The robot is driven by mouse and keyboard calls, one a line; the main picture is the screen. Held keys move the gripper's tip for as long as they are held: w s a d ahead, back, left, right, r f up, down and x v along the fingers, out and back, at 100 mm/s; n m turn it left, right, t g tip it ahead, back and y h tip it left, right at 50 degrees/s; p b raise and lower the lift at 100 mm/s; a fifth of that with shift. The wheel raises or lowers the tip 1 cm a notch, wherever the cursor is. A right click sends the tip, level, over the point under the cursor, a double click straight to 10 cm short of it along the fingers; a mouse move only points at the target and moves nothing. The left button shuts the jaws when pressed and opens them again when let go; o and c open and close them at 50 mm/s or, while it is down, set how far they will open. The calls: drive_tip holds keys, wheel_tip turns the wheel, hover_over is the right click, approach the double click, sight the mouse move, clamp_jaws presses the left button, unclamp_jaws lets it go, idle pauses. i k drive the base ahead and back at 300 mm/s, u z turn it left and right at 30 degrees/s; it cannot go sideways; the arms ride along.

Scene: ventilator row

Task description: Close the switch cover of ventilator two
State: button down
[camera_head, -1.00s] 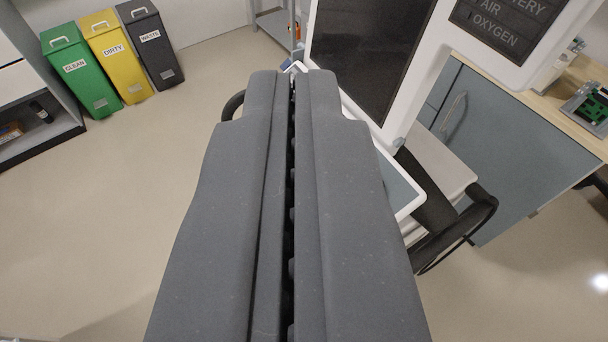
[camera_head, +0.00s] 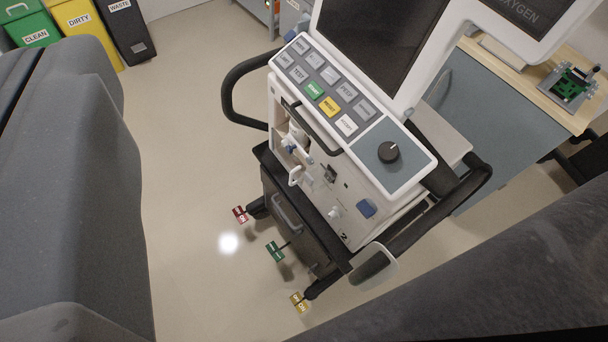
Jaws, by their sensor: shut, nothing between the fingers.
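Ventilator two (camera_head: 352,225), a white machine with a small "2" low on its front, stands tilted in the middle of the picture. A pale rounded flap (camera_head: 390,268) with a dark inside sticks out at its lower right corner. It may be the open switch cover, but I cannot be sure. A small blue part (camera_head: 366,208) sits on the front above the flap. My gripper (camera_head: 28,72) is at the left edge, shut and empty, its seam showing at the top left. It is well apart from the ventilator.
The button panel (camera_head: 320,82), round knob (camera_head: 389,152) and dark screen (camera_head: 378,45) top the ventilator. Black handles (camera_head: 240,90) stick out at its sides. Red, green and yellow tagged pedals (camera_head: 275,251) are near the floor. Bins (camera_head: 80,30) stand at upper left. Floor left of the ventilator is clear.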

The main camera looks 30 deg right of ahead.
sight(308, 177)
drive_tip(key=z, duration=0.2)
drive_tip(key=k, duration=1.55)
drive_tip(key=u, duration=0.2)
drive_tip(key=i, duration=1.55)
drive_tip(key=z, duration=0.65)
